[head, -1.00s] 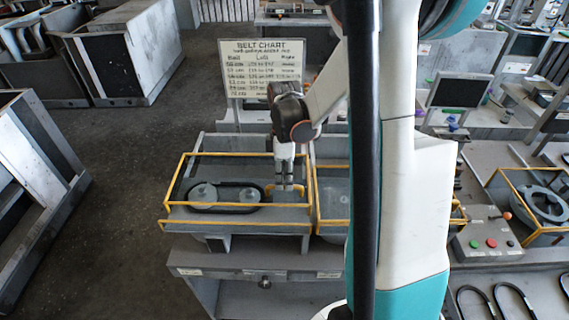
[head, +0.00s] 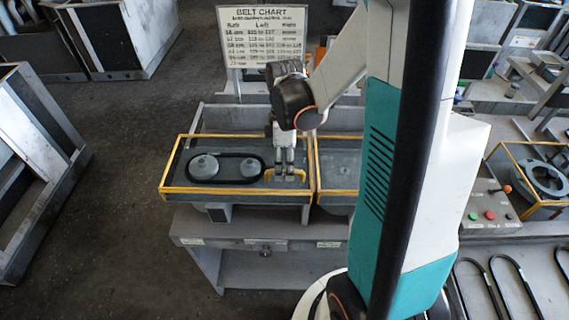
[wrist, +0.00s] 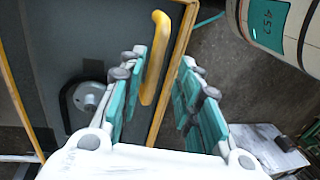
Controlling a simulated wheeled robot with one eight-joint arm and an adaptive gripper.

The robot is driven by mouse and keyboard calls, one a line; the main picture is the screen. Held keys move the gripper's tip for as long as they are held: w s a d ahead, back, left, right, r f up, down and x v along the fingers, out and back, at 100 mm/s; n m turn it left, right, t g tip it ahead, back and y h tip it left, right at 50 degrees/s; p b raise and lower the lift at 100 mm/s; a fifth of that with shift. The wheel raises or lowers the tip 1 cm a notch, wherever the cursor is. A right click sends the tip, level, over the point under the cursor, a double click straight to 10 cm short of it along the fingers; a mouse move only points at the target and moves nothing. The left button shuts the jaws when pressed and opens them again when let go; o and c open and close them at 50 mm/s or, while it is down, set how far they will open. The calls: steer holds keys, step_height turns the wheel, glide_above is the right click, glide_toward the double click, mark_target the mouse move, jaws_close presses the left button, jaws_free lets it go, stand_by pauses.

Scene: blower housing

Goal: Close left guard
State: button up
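The left guard is a yellow-edged frame (head: 237,192) with a see-through panel, seen in the head view. It lies about level on the left bay of the grey housing, with no clear gap at its front edge. Two round pulleys (head: 205,167) with a black belt show through it. Its yellow handle (wrist: 155,57) is near the right end. My gripper (head: 285,174) points down at the handle. In the wrist view my gripper (wrist: 162,60) is open, with the handle between its fingers, nearer the left finger. Whether a finger touches it I cannot tell.
A belt chart (head: 262,38) stands behind the housing. A second yellow-edged bay (head: 335,190) adjoins on the right, partly hidden by my arm. A button panel (head: 488,212) and black belts (head: 515,285) are farther right.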

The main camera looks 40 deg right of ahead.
steer(key=shift+w+d, duration=0.1)
step_height(320, 180, up, 12)
steer(key=w+d, duration=0.1)
steer(key=w, duration=0.1)
steer(key=shift+d+f, duration=0.15)
stand_by(0.4)
stand_by(0.4)
